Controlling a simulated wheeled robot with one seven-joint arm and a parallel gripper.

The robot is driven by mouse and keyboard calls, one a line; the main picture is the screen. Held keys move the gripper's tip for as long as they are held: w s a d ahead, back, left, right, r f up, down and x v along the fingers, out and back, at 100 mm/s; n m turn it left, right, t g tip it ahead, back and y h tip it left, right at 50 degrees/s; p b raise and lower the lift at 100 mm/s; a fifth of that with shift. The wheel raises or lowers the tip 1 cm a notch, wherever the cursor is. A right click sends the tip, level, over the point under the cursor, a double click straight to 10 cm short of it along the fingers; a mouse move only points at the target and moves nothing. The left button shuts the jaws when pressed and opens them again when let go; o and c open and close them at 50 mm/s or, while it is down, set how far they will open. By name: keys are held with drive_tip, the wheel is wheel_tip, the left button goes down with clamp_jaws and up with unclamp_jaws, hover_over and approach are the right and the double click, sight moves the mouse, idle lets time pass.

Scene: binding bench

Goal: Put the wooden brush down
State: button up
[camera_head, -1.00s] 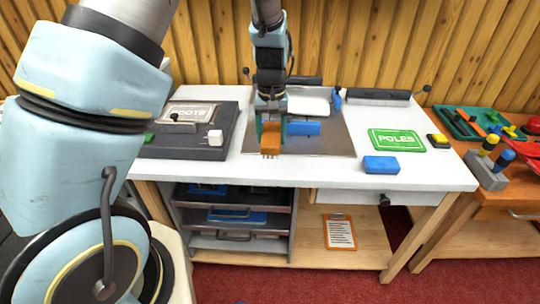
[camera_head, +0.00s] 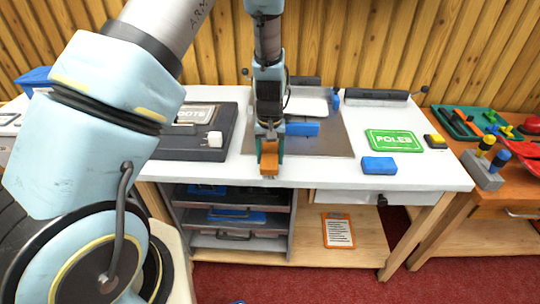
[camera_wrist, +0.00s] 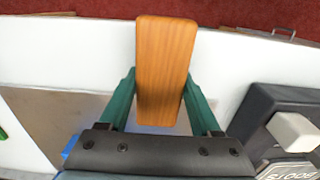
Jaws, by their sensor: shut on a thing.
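The wooden brush (camera_head: 269,162) is an orange-brown block held in my gripper (camera_head: 269,150). In the wrist view the brush (camera_wrist: 164,70) lies between the two green fingers (camera_wrist: 160,105), its far end pointing toward the bench's front edge. In the head view it is over the white bench top (camera_head: 310,178) near the front edge, just in front of the metal plate (camera_head: 330,145). I cannot tell whether its underside touches the bench.
A dark press with a white block (camera_head: 215,139) is left of my gripper. A blue block (camera_head: 302,129) lies behind it. A second blue block (camera_head: 379,166) and a green POLES card (camera_head: 394,140) lie to the right. White bench between is clear.

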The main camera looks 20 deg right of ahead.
sight(270, 153)
drive_tip(key=o, duration=1.3)
drive_tip(key=shift+r+p, duration=0.4)
drive_tip(key=shift+r+b, duration=0.35)
drive_tip(key=shift+b, duration=0.1)
wheel_tip(270, 153, up, 11)
drive_tip(key=b, duration=0.3)
drive_tip(key=s+a+r+n, duration=0.1)
drive_tip(key=a, duration=0.9)
drive_tip(key=s+a+r+n+t, duration=0.1)
drive_tip(key=s+a, duration=0.1)
drive_tip(key=a, duration=0.8)
drive_tip(key=s+a+r+n, duration=0.1)
drive_tip(key=a+r, duration=0.1)
drive_tip(key=a, duration=0.8)
drive_tip(key=shift+s+a+n+t, duration=0.25)
drive_tip(key=shift+s+n+t, duration=0.05)
drive_tip(key=shift+n, duration=0.1)
